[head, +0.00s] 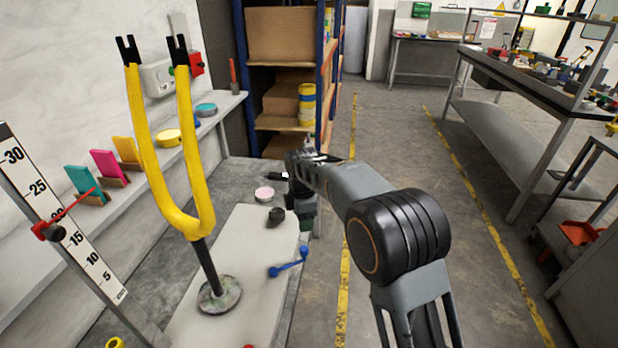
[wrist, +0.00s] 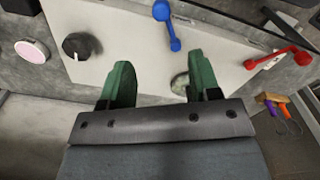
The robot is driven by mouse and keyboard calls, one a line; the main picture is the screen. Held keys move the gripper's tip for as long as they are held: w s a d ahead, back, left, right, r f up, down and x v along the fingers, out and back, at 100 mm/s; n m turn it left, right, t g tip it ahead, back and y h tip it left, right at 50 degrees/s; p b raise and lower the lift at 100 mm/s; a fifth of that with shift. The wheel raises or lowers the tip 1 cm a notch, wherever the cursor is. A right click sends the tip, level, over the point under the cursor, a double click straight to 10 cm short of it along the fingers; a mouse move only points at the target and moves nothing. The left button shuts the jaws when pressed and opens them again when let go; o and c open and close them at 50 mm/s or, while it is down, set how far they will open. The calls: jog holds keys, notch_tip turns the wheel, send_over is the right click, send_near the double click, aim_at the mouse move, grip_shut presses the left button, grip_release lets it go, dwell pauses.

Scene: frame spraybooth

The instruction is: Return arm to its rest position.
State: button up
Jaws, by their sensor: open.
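My gripper (wrist: 157,64) is open and empty in the wrist view, its two green fingers spread apart above the pale board (wrist: 150,45). In the head view my arm reaches forward, and the gripper (head: 304,212) hangs beside the board's far right edge, mostly hidden by the arm. A yellow fork (head: 180,185) stands upright on a round, paint-stained base (head: 219,296) on the board, apart from my gripper.
A blue double-knobbed piece (head: 288,264), a black knob (head: 275,217) and a pink-topped tin (head: 264,194) are near the gripper. A red double-knobbed piece (wrist: 278,57) shows in the wrist view. A shelf rack (head: 285,75) stands behind. The aisle floor (head: 430,165) is clear.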

jog(key=s+d+r+m+t+p, duration=0.3)
jog(key=s+d+r+m+p, duration=1.1)
jog(key=s+d+r+m, duration=0.5)
jog(key=s+d+m, duration=0.2)
jog(key=s+m, duration=0.1)
jog(key=s, duration=0.1)
jog(key=shift+d+r+t, duration=0.25)
jog(key=shift+r+t, duration=0.05)
jog(key=shift+r, duration=0.05)
dwell(0.9)
